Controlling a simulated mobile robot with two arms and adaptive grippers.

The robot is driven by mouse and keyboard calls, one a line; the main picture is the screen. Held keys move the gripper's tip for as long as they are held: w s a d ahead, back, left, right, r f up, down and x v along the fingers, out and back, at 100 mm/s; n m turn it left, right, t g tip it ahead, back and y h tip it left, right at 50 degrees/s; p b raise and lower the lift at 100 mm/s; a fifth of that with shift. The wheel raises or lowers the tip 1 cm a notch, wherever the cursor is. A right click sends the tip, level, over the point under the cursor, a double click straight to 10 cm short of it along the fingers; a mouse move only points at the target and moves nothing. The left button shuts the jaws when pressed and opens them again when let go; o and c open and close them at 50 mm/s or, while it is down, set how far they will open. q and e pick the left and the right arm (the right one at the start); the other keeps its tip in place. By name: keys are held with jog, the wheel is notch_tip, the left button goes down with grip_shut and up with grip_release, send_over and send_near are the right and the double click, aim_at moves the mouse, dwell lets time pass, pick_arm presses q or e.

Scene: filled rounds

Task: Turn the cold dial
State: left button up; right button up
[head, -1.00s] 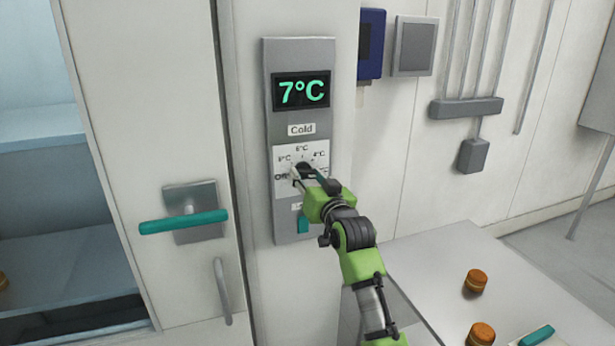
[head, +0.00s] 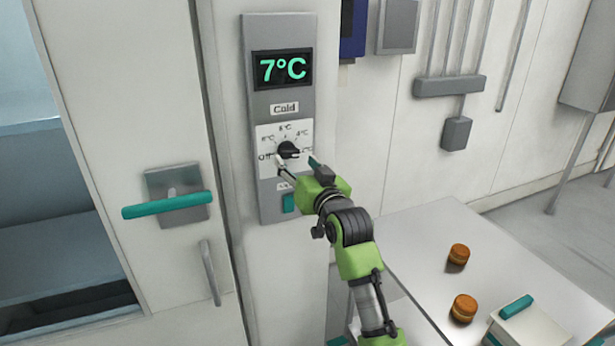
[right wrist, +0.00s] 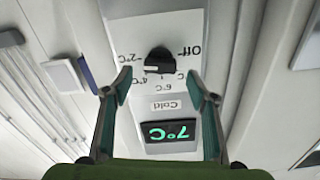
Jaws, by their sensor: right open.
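The black cold dial (head: 289,150) sits on a white scale plate on a grey wall panel, under the label "Cold". Its knob appears to point right, toward the low-temperature side of the scale. The display (head: 283,69) above reads 7°C in green. My right gripper (head: 296,165) is open just below and in front of the dial, with nothing between its fingers. In the right wrist view the panel is upside down; the dial (right wrist: 158,62) shows beyond and between the two spread fingers (right wrist: 158,84), apparently apart from them. My left gripper is not in view.
A teal switch (head: 288,203) is low on the panel, partly beside my gripper. A door with a teal handle (head: 168,205) is at left. A table (head: 408,237) with two orange-brown round items (head: 459,254) and a teal-handled white box (head: 527,325) is at lower right.

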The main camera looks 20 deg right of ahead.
jog(key=s, duration=0.7)
jog(key=shift+s+d, duration=0.15)
jog(key=shift+s, duration=0.2)
jog(key=shift+f, duration=0.1)
jog(key=s+a+f+n+g+b, duration=0.1)
jog(key=s+f+g, duration=0.15)
jog(key=f, duration=1.75)
jog(key=s+a+f+g+b, duration=0.1)
jog(key=f+g, duration=0.3)
jog(key=f, duration=1.7)
jog(key=s+f+n+g, duration=0.1)
jog(key=s+f+g, duration=0.1)
jog(key=s+f, duration=0.7)
jog(key=s+f+g, duration=0.2)
jog(key=s+f, duration=0.5)
jog(key=f, duration=0.5)
jog(key=s+f+g, duration=0.2)
jog(key=s+f, duration=0.4)
jog(key=s, duration=0.6)
jog(key=s+d+f+n+g+b, duration=0.1)
jog(key=s+f, duration=0.5)
jog(key=s, duration=0.7)
jog(key=s+d+f+n+g, duration=0.1)
jog(key=s+f+g, duration=0.2)
jog(key=s, duration=1)
notch_tip(320, 180, down, 4)
jog(key=shift+d+r+h+b, duration=0.2)
jog(key=shift+r+h+b, duration=0.05)
jog(key=shift+h+b, duration=0.1)
jog(key=shift+g, duration=0.25)
